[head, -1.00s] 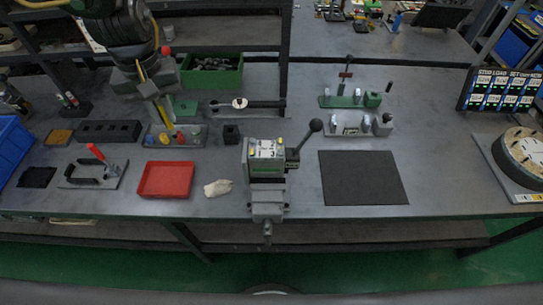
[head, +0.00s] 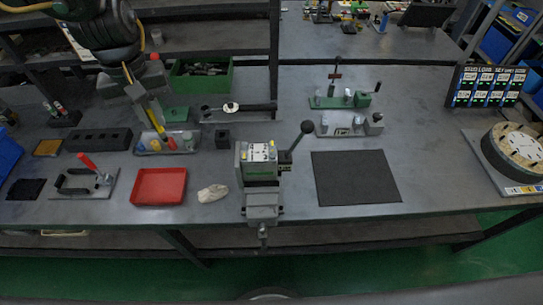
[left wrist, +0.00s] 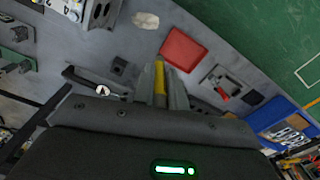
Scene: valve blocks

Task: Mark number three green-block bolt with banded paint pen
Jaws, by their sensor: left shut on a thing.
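My left gripper (head: 147,104) is above the pen tray at the left. It is shut on a yellow pen (head: 156,118), which points down and has a red part low on it. In the left wrist view the yellow pen (left wrist: 159,80) lies between the two grey fingers; any bands on it are too small to tell. A green block (head: 262,172) with a white numbered top plate (head: 259,152) and small yellow parts sits in a grey vise (head: 262,205) at centre. Its bolts are too small to tell apart. My right gripper is not in view.
The pen tray (head: 188,148) holds several coloured items. A dark mat (head: 355,178) is bare.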

